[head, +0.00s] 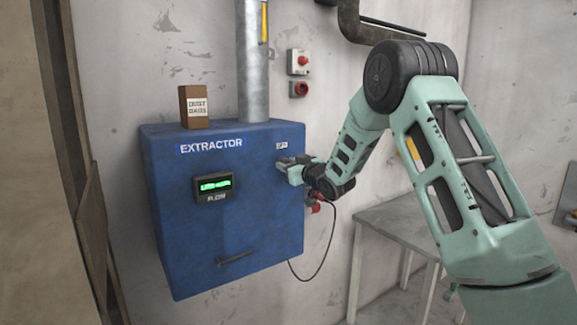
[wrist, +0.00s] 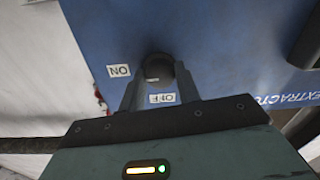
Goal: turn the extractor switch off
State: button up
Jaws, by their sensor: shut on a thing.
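The blue extractor box (head: 220,240) hangs on the wall, with its green display (head: 214,186) lit. My gripper (head: 286,165) is at the upper right of its front face and hides the switch in the head view. In the wrist view the dark round switch knob (wrist: 157,66) sits between the two fingers of my gripper (wrist: 158,80), which are shut on it. An ON label (wrist: 119,71) is left of the knob and an OFF label (wrist: 162,98) is below it, both upside down. I cannot tell which label the knob points to.
A small dust bags box (head: 195,107) stands on top of the extractor beside a grey duct (head: 252,65). Red buttons (head: 300,62) are on the wall to the right. A cable (head: 328,245) hangs below my gripper. A grey table (head: 400,222) stands at the right.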

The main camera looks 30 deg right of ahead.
jog(key=shift+f+b, duration=0.1)
jog(key=shift+b, duration=0.4)
jog(key=n+b, duration=0.4)
jog(key=b, duration=0.2)
jog(key=n+b, duration=0.4)
jog(key=b, duration=0.3)
jog(key=shift+a+f, duration=0.15)
jog(key=shift+f, duration=0.05)
jog(key=n+b, duration=0.5)
jog(key=b, duration=0.1)
jog(key=n+b, duration=0.3)
jog(key=n, duration=0.1)
jog(key=shift+r+h+b, duration=0.25)
jog(key=shift+h+b, duration=0.05)
jog(key=shift+b, duration=0.1)
jog(key=shift+n, duration=0.4)
jog(key=o, duration=0.9)
